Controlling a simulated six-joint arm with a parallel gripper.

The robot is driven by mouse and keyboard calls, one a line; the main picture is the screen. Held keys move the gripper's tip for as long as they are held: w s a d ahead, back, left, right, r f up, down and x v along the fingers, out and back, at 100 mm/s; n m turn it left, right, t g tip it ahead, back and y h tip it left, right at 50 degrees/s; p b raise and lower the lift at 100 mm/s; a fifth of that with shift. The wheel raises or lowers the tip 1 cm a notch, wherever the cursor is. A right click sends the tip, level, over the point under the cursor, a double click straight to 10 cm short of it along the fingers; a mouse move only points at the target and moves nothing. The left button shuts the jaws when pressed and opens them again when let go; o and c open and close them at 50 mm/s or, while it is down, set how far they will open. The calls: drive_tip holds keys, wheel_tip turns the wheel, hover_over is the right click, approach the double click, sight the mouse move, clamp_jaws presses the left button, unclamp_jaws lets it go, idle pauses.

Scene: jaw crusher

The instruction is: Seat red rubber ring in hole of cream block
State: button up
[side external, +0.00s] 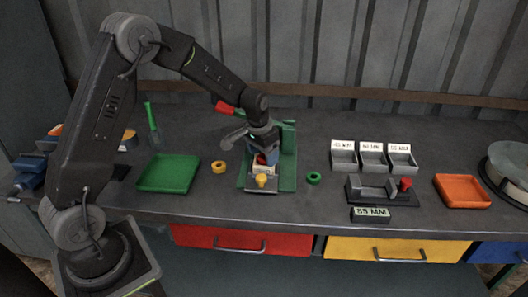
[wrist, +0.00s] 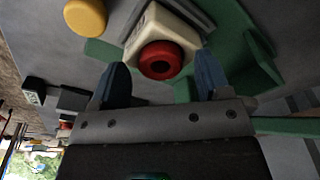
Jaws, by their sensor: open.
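The red rubber ring (wrist: 160,60) shows in the wrist view as a thick ring with a dark centre, against the face of the cream block (wrist: 152,24). It stands out from that face, and I cannot tell how deep it sits in the hole. My gripper (wrist: 162,82) is open, its two blue fingers apart on either side of the ring with gaps. In the side view my gripper (side external: 264,152) is just above the block, which sits on the green fixture (side external: 287,170). There the ring (side external: 260,159) is partly hidden by my gripper.
A yellow knob (side external: 262,180) stands at the fixture's front. A green tray (side external: 168,173), labelled grey bins (side external: 372,161), a grey gauge (side external: 375,193) and an orange tray (side external: 462,190) stand farther out.

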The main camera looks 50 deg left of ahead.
sight(259, 159)
wheel_tip(259, 159, up, 11)
drive_tip(key=s, duration=0.1)
drive_tip(key=s+d+r+t, duration=0.2)
drive_tip(key=s+d+r, duration=0.3)
drive_tip(key=s+r, duration=0.45)
drive_tip(key=s+d+f+t, duration=0.1)
drive_tip(key=s+d, duration=0.1)
drive_tip(key=s, duration=0.6)
drive_tip(key=s+d+f+t, duration=0.1)
drive_tip(key=s+d, duration=0.2)
drive_tip(key=s, duration=0.5)
drive_tip(key=shift+s, duration=0.15)
